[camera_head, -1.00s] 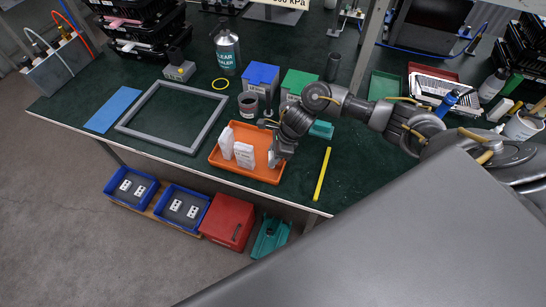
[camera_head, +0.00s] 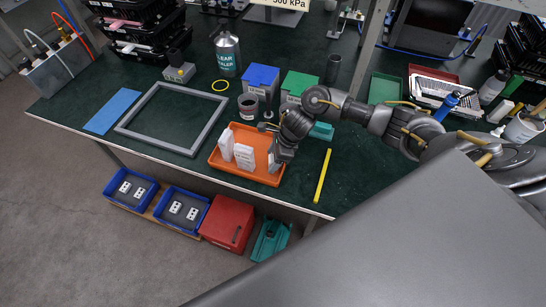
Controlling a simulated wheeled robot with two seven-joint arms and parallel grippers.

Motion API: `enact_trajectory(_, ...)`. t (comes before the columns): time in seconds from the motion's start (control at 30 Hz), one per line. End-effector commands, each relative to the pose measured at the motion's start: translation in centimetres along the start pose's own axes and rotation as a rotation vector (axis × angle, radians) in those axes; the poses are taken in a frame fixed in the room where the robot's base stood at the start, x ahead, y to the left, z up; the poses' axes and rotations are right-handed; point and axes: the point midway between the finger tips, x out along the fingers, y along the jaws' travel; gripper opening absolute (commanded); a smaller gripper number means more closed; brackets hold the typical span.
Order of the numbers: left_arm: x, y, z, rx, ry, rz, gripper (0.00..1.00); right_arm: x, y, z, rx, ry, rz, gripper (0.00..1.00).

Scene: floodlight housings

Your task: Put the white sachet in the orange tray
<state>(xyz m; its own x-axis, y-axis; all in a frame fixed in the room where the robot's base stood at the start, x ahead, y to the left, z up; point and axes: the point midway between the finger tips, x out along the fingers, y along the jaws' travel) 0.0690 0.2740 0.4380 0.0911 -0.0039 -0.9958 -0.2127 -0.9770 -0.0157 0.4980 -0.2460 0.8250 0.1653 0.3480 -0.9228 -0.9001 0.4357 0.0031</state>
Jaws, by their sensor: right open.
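The orange tray (camera_head: 213,161) sits near the front edge of the green bench. My left gripper is not in view.
A grey frame (camera_head: 140,135) and a blue strip (camera_head: 112,111) lie left of the tray. A grey cup (camera_head: 248,106), blue box (camera_head: 261,78) and green box (camera_head: 299,84) stand behind it. A yellow bar (camera_head: 322,176) lies to the right, with bare bench around it.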

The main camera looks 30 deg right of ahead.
Motion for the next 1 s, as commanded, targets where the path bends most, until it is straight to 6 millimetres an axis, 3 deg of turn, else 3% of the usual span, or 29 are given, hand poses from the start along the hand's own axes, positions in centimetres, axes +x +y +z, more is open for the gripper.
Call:
enact_trajectory(0.4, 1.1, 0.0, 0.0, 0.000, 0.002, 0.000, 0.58, -8.0, -0.2, 0.1, -0.003, -0.003, -0.005, 0.62)
enact_trajectory(0.6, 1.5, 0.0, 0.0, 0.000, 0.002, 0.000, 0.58, -11.0, -0.1, 0.1, -0.002, -0.002, -0.003, 0.62)
enact_trajectory(1.0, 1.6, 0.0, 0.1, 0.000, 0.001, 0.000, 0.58, -12.1, 0.0, 0.1, 0.000, -0.001, 0.000, 0.62)
